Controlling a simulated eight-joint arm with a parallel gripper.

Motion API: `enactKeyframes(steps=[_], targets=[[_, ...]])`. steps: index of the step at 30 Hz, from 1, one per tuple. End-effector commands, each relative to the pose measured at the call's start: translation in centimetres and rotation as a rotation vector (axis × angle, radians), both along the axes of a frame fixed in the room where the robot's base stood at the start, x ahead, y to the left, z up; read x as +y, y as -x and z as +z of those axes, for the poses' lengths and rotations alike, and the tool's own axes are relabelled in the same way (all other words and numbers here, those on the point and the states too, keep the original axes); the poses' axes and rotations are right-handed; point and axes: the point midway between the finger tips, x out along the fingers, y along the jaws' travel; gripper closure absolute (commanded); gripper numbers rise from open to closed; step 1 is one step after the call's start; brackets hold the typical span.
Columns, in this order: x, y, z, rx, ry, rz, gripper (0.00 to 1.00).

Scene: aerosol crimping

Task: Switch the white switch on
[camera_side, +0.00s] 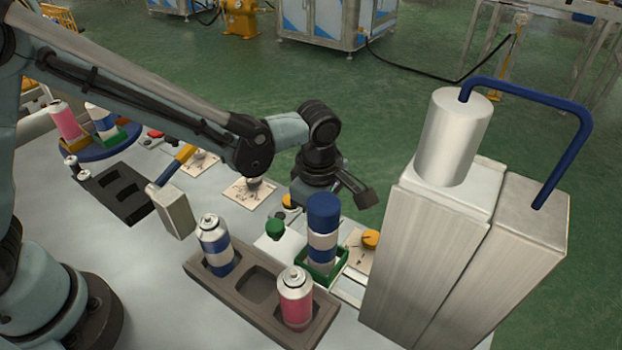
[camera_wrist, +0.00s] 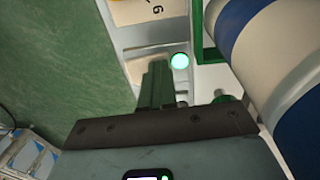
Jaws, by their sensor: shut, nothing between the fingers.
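My gripper (camera_wrist: 157,75) shows in the wrist view as a closed pair of dark greenish fingers, with nothing held. The fingers are beside a small glowing green-white light (camera_wrist: 180,61) on a pale panel strip. In the side view my wrist hangs over the row of panels behind the tall blue-and-white can (camera_side: 322,240), and my fingertips are hidden. A small pale grey-white knob (camera_side: 254,182) sits on a beige panel (camera_side: 248,193) left of my wrist. I cannot tell whether it is the white switch, and no switch position is readable.
A grey tray (camera_side: 245,313) holds a blue-striped can and a pink can. A green knob (camera_side: 275,228) and an orange knob (camera_side: 370,239) stand near the tall can. A large metal machine (camera_side: 425,265) with a blue pipe blocks the right. Green floor lies beyond the table.

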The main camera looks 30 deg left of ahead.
Motion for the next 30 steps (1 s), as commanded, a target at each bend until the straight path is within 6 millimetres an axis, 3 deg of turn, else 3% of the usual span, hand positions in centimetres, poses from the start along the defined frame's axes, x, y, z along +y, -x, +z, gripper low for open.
enactKeyframes(steps=[1,8,14,30], targets=[[-0.1,-0.3,-0.7,-0.003,0.008,-0.001,1.0],[0.0,-1.3,-0.6,-0.011,0.007,0.0,1.0],[0.2,-1.3,0.5,-0.011,0.0,0.003,1.0],[0.0,0.3,10.0,0.018,0.0,-0.003,1.0]])
